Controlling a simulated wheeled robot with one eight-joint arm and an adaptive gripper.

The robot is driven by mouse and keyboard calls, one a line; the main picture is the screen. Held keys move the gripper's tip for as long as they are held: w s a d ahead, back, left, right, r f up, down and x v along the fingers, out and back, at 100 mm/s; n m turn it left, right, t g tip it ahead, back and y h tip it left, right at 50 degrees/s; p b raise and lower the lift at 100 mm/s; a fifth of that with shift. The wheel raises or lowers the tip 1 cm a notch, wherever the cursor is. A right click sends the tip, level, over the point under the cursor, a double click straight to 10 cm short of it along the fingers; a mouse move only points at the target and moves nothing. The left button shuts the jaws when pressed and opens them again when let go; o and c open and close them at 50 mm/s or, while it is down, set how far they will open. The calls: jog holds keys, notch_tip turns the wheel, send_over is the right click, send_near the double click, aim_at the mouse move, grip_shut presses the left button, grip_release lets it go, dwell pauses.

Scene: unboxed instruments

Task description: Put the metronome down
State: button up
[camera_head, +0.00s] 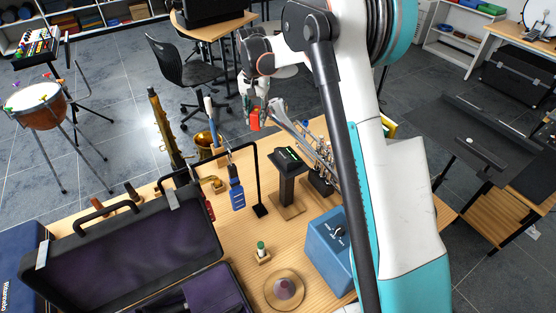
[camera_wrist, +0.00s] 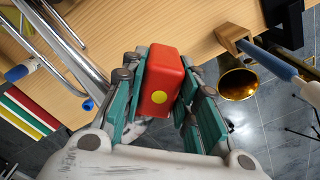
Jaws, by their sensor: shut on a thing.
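The metronome, a red box with a yellow dot (camera_wrist: 164,82), is between the two green-padded fingers of my gripper (camera_wrist: 160,68). In the head view the metronome (camera_head: 255,121) shows as a small red shape below my gripper (camera_head: 254,108), by the far edge of the table (camera_head: 285,237). My gripper is shut on it. In the wrist view, the metronome overlaps the table's edge, with tabletop on one side and floor on the other. I cannot tell its height above the table. The fingers hide part of its sides.
A brass horn (camera_head: 204,142) and a stand with a blue-handled item (camera_head: 237,195) are left of my gripper. Silvery instruments (camera_head: 309,147) and a dark post-like device (camera_head: 287,170) are nearby. A blue box (camera_head: 327,255) and an open black case (camera_head: 135,245) stand nearer. Some front-middle tabletop is bare.

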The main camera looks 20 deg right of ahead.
notch_tip(320, 180, down, 19)
jog(key=b, duration=0.5)
jog(key=shift+r, duration=0.15)
jog(key=shift+f+b, duration=0.2)
jog(key=shift+b, duration=0.15)
jog(key=o, duration=1.1)
jog(key=shift+r, duration=0.1)
